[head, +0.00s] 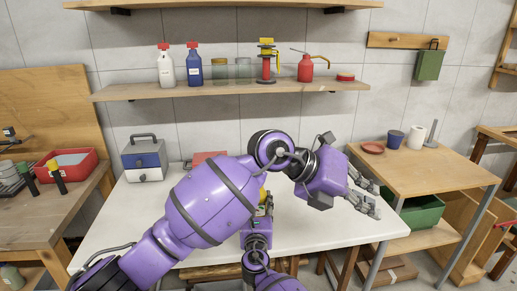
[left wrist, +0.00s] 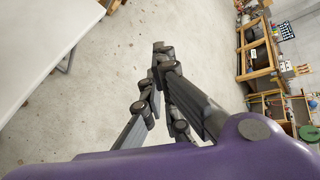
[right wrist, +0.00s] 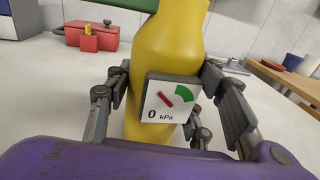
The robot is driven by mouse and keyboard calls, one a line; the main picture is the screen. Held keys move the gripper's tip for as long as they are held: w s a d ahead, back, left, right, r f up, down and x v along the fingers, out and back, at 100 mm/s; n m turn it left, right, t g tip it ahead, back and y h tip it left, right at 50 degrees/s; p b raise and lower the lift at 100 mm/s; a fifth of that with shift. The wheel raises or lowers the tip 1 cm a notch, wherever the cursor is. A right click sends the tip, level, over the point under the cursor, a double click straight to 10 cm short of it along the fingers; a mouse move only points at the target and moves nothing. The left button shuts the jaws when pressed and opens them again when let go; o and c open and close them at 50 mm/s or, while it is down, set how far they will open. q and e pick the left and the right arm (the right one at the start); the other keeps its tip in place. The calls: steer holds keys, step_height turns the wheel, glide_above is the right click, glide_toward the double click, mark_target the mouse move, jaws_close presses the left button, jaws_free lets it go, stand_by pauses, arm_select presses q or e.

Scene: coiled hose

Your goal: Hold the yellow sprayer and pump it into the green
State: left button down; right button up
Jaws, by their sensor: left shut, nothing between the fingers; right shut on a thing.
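The yellow sprayer (right wrist: 172,48) stands between the fingers of my right gripper (right wrist: 152,112), which is shut on its body. A gauge (right wrist: 167,100) on its front reads 0 kPa. Its red needle lies left of the green sector. In the head view only a sliver of the sprayer (head: 263,194) shows, the rest hidden by my left arm; my right gripper is also largely hidden there. My left gripper (head: 366,197) is shut and empty, over the white table's right edge, apart from the sprayer. In the left wrist view its fingers (left wrist: 162,62) meet above bare floor.
The white table (head: 330,232) has free room in front and right. A blue-white box (head: 144,160) and a red box (right wrist: 90,37) stand on it. A wall shelf (head: 130,94) holds bottles, jars and a red oil can (head: 305,70). A wooden table (head: 430,175) is right.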

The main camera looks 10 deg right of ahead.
arm_select(q)
steer(key=s+d+r+n+h, duration=0.2)
steer(key=d+r+h, duration=0.15)
steer(key=r, duration=0.45)
steer(key=s+d+r+n+h, duration=0.1)
steer(key=s+d+r+h, duration=0.1)
steer(key=r+h, duration=0.45)
steer(key=w+a+r+n+t+y, duration=0.3)
steer(key=w+a+r+n+t, duration=0.25)
steer(key=n+t, duration=0.6)
steer(key=w+a+r+n+t+y, duration=0.3)
steer(key=w+a+r+n+t, duration=0.3)
steer(key=n+t, duration=0.55)
steer(key=w+a+f+n+g+y, duration=0.2)
steer(key=w+a+f+n+y, duration=0.65)
steer(key=n+y, duration=0.6)
steer(key=s+a+f+n+g+y, duration=0.1)
steer(key=a+f+g, duration=0.1)
steer(key=f, duration=0.3)
steer(key=s+a+f+n+g+y, duration=0.1)
steer(key=a+f+n+g, duration=0.15)
steer(key=f, duration=0.25)
steer(key=w+f, duration=0.6)
steer(key=w, duration=0.4)
steer(key=shift+w+a+f+m, duration=0.15)
steer(key=shift+a+f+m, duration=0.15)
steer(key=shift+a+m, duration=0.1)
